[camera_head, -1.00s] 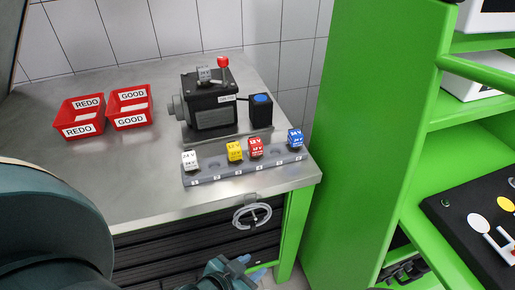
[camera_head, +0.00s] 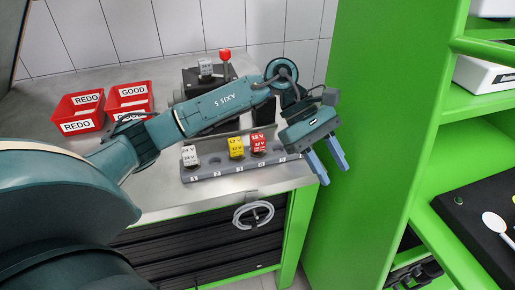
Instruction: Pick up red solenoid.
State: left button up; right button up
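The red solenoid (camera_head: 258,144) is a small cube with white lettering. It sits in the grey numbered rack (camera_head: 228,172) at the front of the steel bench, just right of the yellow solenoid (camera_head: 236,146). A white-grey solenoid (camera_head: 189,156) sits at the rack's left end. My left gripper (camera_head: 333,166) hangs to the right of the rack, past the bench's right edge. Its two blue fingers are apart with nothing between them. The blue solenoid is hidden behind my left arm and gripper. My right gripper is not in view.
A dark pump unit (camera_head: 205,78) with a red-knobbed lever stands behind my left arm, partly hidden. Red REDO (camera_head: 78,112) and GOOD (camera_head: 129,101) bins stand at the back left. A green shelf frame (camera_head: 380,120) rises close to the gripper's right. A coiled hose (camera_head: 253,214) hangs at the bench front.

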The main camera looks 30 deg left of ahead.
pick_arm(q)
jog(key=w+a+r+m+t+y, duration=0.1)
jog(key=w+a+r+y, duration=0.15)
jog(key=a, duration=0.35)
jog(key=w+a+r+m+t+y, duration=0.1)
jog(key=a+y, duration=0.2)
jog(key=a, duration=0.3)
notch_tip(320, 180, up, 4)
jog(key=y, duration=0.4)
send_over(257, 136)
jog(key=shift+m, duration=0.3)
notch_tip(257, 136, down, 7)
jog(key=shift+s, duration=0.1)
jog(key=shift+d+f+p, duration=0.1)
jog(key=shift+f+p, duration=0.5)
jog(key=shift+f, duration=2.5)
jog(key=shift+c, duration=0.2)
jog(key=shift+r, duration=0.1)
jog(key=c, duration=0.5)
